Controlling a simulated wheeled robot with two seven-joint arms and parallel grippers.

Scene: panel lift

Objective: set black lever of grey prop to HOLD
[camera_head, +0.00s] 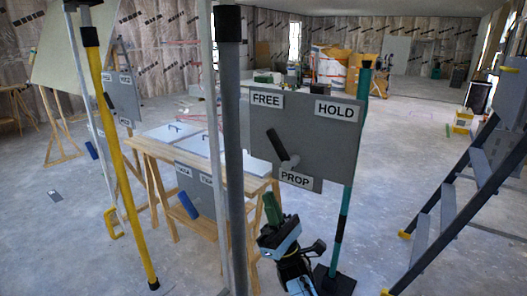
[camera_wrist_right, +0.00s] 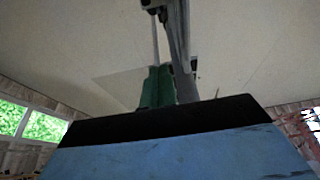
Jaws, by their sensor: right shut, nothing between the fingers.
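The grey prop (camera_head: 234,180) stands upright in the middle of the head view, with a black top collar. Its grey plate (camera_head: 330,150) carries the labels FREE at upper left, HOLD at upper right and PROP at the bottom. The black lever (camera_head: 277,145) tilts up and left from a light grey hub, toward FREE. My right gripper (camera_head: 272,207), with green fingers, is shut and empty just below and left of the PROP label, apart from the lever. Its fingers show in the right wrist view (camera_wrist_right: 157,88), pointing up. My left gripper is out of view.
A yellow prop (camera_head: 115,150) stands at left, a teal prop (camera_head: 345,215) behind the plate's right side. A wooden trestle table (camera_head: 150,152) stands behind the grey prop. A stepladder (camera_head: 450,190) is at right. Floor between plate and ladder looks clear.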

